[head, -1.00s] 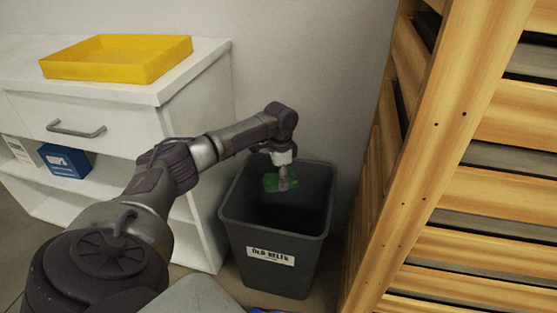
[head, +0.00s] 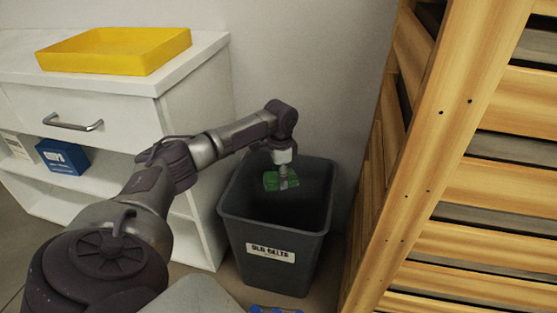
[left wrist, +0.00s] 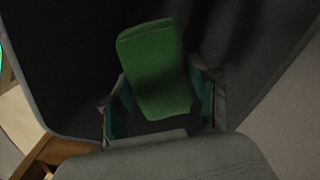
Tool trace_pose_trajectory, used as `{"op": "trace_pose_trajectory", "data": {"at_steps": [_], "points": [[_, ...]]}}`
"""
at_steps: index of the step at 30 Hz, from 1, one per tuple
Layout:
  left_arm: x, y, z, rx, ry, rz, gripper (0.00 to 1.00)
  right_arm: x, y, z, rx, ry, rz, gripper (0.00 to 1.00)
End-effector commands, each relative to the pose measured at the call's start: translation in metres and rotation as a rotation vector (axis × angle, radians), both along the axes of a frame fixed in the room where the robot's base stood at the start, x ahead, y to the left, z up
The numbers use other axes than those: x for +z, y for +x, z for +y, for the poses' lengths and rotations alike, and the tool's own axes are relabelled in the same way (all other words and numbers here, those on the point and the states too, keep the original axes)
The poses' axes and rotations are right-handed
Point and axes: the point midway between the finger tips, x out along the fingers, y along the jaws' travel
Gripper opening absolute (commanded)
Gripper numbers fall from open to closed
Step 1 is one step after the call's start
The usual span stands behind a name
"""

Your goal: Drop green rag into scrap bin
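The green rag (head: 271,181) is at the tip of my left gripper (head: 288,184), inside the mouth of the dark grey bin (head: 262,222). The bin stands on the floor and carries a white label that seems to read "OLD BELTS". The rag hangs clear of the bin walls in the head view. My right gripper is not in view.
A white cabinet (head: 190,105) stands left of the bin, with a yellow tray (head: 110,60) on top and a blue box (head: 62,157) on its shelf. A slatted wooden structure (head: 440,150) stands close on the right. A wall is behind the bin.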

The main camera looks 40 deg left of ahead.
Motion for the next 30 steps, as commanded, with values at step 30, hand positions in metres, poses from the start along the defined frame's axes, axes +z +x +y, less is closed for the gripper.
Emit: {"op": "trace_pose_trajectory", "data": {"at_steps": [30], "points": [[0.093,0.001,0.000,0.000,0.000,-0.004,0.89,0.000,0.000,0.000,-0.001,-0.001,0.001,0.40]]}}
